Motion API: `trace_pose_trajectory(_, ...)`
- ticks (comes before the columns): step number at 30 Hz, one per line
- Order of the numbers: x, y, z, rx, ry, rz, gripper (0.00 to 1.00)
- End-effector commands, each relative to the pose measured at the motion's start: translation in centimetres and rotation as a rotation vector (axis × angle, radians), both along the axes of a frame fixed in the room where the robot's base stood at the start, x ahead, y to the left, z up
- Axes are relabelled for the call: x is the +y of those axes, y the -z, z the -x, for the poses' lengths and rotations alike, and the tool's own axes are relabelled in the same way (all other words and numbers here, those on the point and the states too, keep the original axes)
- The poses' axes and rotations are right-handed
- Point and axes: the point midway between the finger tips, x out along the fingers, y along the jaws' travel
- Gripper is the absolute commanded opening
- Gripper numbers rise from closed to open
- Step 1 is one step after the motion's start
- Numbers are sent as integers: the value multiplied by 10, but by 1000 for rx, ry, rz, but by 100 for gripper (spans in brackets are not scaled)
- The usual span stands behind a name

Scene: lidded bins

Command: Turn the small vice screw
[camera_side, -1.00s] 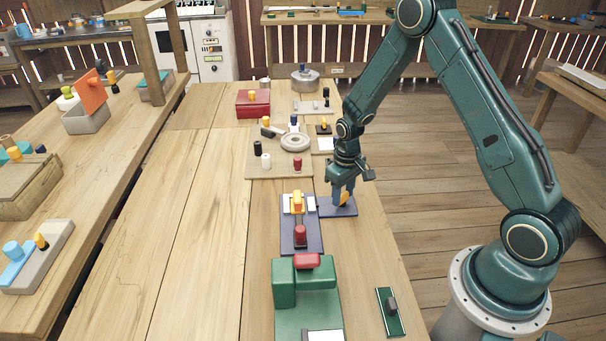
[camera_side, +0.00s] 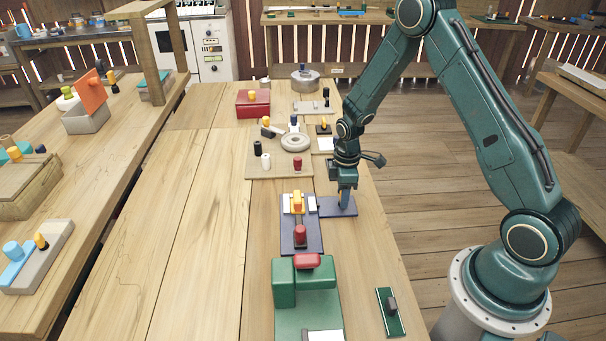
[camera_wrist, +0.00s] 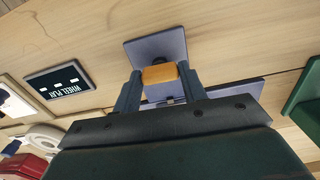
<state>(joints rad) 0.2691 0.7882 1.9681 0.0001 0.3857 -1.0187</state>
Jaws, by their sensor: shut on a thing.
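The small vice screw shows as an orange-yellow block-like handle (camera_wrist: 159,74) on a blue-grey base plate (camera_wrist: 150,50) in the wrist view. My gripper (camera_wrist: 159,82) is shut on this handle, one dark blue finger on each side. In the side view my gripper (camera_side: 345,198) points straight down over the blue plate (camera_side: 330,208), at the right edge of the bench. There the fingers hide most of the handle, and only a sliver of yellow shows. The screw's shaft is mostly hidden.
Just left stands a blue fixture (camera_side: 287,239) with a yellow clamp and a red knob. A green fixture with a red top (camera_side: 285,284) is nearer the camera. The bench's left half is clear.

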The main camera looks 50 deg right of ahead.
Motion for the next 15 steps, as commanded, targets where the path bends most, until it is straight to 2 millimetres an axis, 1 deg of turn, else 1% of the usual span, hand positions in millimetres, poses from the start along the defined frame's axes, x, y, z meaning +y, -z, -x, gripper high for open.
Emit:
trace_pose_trajectory(6,0,-1,-1,-1,-48,0,19)
trace_pose_trajectory(15,0,-1,-1,-2,-55,-1,19)
